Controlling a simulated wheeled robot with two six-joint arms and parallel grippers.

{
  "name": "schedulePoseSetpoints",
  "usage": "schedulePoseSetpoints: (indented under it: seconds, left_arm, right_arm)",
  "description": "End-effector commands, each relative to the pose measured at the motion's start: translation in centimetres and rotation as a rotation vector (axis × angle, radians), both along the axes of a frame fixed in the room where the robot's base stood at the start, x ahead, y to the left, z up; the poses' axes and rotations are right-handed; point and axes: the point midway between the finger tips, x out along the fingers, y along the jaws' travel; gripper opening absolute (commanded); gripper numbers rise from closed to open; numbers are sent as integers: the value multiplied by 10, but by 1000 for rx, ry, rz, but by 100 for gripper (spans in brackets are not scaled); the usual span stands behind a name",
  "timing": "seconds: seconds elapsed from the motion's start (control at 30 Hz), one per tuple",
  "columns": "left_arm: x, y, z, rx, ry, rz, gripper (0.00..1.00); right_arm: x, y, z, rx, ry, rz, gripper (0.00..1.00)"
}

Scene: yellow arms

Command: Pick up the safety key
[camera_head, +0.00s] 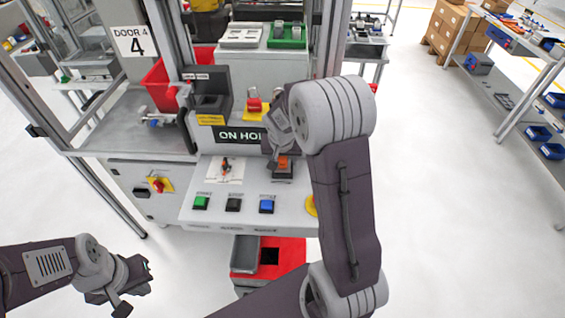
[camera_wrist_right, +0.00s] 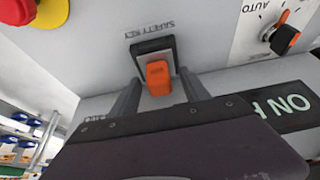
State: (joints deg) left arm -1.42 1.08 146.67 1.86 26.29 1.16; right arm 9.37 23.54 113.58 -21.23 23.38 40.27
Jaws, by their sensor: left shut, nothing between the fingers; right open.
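The safety key is an orange-handled key (camera_wrist_right: 157,78) seated in a dark square socket (camera_wrist_right: 152,46) under a SAFETY KEY label in the right wrist view. In the head view the orange key (camera_head: 284,162) shows on the sloped panel, just below my right gripper (camera_head: 280,148). In the wrist view the open fingers of my right gripper (camera_wrist_right: 160,92) point at the socket, one on each side of the key handle. Whether they touch it, I cannot tell. My left gripper (camera_head: 128,285) is shut and empty at the lower left, away from the panel.
An AUTO selector switch (camera_wrist_right: 283,38) with an orange-tipped knob and a red button (camera_wrist_right: 18,10) on yellow flank the socket. Green (camera_head: 201,202), black (camera_head: 233,204) and blue (camera_head: 266,206) buttons line the panel's lower edge. A padlock (camera_head: 254,104) stands behind.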

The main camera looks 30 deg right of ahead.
Motion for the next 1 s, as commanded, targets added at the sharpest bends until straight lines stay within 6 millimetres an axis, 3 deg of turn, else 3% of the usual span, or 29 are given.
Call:
schedulePoseSetpoints:
  seconds: [0.27, 0.4, 0.47, 0.77, 1.0]
  left_arm:
    - [0, 0, 0, 0, 0, 0, 0]
    - [0, 0, 0, 0, 0, 0, 0]
    - [0, 0, 0, 0, 0, 0, 0]
    - [0, 0, 0, 0, 0, 0, 0]
    - [0, 0, -2, 0, 0, 0, 0]
  right_arm:
    - [2, -1, -6, 0, -1, 1, 55]
    - [2, -1, -6, 0, -1, 1, 16]
    - [2, -1, -6, 0, -1, 1, 4]
    - [3, -1, 0, -1, -4, 1, 4]
    - [4, -1, 37, -1, -8, 0, 4]
